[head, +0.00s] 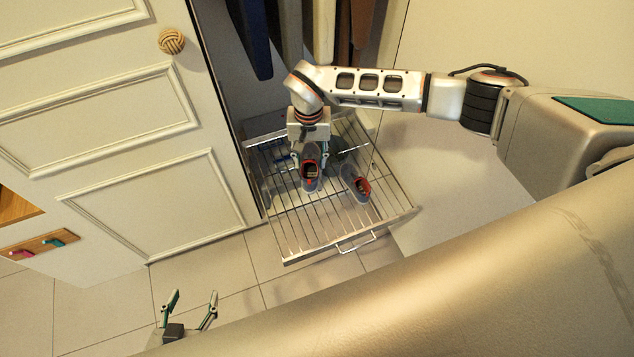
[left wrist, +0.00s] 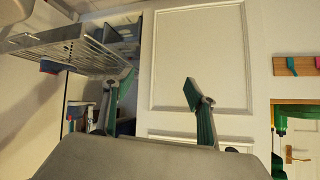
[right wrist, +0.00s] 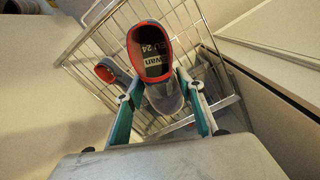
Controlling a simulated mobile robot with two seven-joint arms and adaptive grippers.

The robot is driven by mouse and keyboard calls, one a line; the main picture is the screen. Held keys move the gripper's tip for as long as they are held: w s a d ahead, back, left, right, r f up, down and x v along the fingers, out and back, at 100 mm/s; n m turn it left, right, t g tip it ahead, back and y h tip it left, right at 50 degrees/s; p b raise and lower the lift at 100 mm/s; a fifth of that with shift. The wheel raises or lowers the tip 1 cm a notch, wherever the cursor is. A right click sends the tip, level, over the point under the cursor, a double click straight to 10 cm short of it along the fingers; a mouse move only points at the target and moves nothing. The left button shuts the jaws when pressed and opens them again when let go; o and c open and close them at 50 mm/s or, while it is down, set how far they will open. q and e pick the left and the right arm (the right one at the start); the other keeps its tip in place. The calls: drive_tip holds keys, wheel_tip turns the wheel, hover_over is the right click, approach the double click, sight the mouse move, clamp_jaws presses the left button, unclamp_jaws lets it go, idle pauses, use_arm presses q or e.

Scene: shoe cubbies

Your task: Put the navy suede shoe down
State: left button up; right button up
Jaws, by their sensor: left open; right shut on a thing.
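The navy shoe (head: 311,176), grey-blue with a red-lined collar, is in my right gripper (head: 310,158), which is shut on it over the pull-out wire rack (head: 288,232). In the right wrist view the shoe (right wrist: 152,55) sits between the fingers, its collar opening and printed insole facing the camera. I cannot tell whether its sole touches the wires. A similar shoe (head: 356,185) with red lining lies on the rack to the right, apart from the held one. My left gripper (head: 193,302) is open and empty, low over the tiled floor.
The rack's front rail has a handle (head: 356,242). Dark and blue items (head: 336,150) are farther back on the rack. A white panelled door (head: 110,120) stands to the left. Clothes (head: 290,30) hang above the rack. The rack's front wires are bare.

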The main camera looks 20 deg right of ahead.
drive_tip(key=f+b, duration=0.2)
drive_tip(key=f, duration=0.2)
drive_tip(key=f+b, duration=0.2)
drive_tip(key=f, duration=0.2)
drive_tip(key=f+b, duration=0.2)
drive_tip(key=f, duration=0.3)
drive_tip(key=shift+s, duration=0.25)
drive_tip(key=shift+w+f, duration=0.2)
drive_tip(key=shift+f, duration=0.1)
drive_tip(key=shift+f+b, duration=0.15)
drive_tip(key=shift+b, duration=0.2)
drive_tip(key=f+b, duration=0.2)
drive_tip(key=f, duration=0.2)
drive_tip(key=shift+s, duration=0.2)
drive_tip(key=shift+o, duration=0.2)
drive_tip(key=shift+w+f, duration=0.1)
drive_tip(key=shift+f, duration=0.05)
drive_tip(key=shift+w+r, duration=0.15)
drive_tip(key=shift+r, duration=0.2)
drive_tip(key=shift+c, duration=0.8)
drive_tip(key=shift+f, duration=0.15)
drive_tip(key=o, duration=1.3)
use_arm(q)
drive_tip(key=w+f, duration=0.1)
drive_tip(key=f, duration=0.1)
drive_tip(key=shift+w+d+f, duration=0.3)
drive_tip(key=shift+w+d, duration=0.1)
